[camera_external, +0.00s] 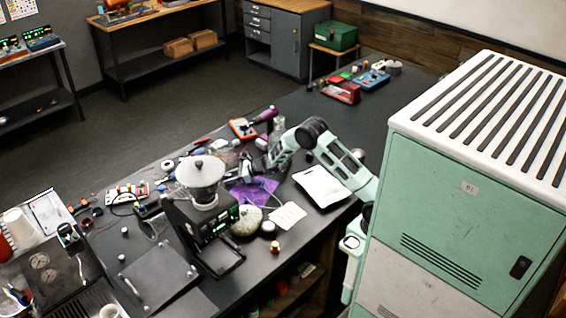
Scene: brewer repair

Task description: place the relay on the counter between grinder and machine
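My arm reaches over the dark counter (300,110) from the right. My gripper (246,172) is low over the clutter behind the grinder, near a purple sheet (262,188). Its fingers are too small and dark to tell open from shut, or whether they hold anything. The grinder (224,226), black with a pale round hopper lid (200,171), stands mid-counter. The machine (40,262) is at the lower left. Between them lie a dark flat panel (155,275) and a few small parts. I cannot pick out the relay for sure.
A white tray (320,187), a paper card (288,215), a round speckled item (247,220) and a copper-coloured piece (275,247) lie right of the grinder. Tools and small parts crowd the counter's far edge. A red box (341,92) sits farther back, with bare counter before it.

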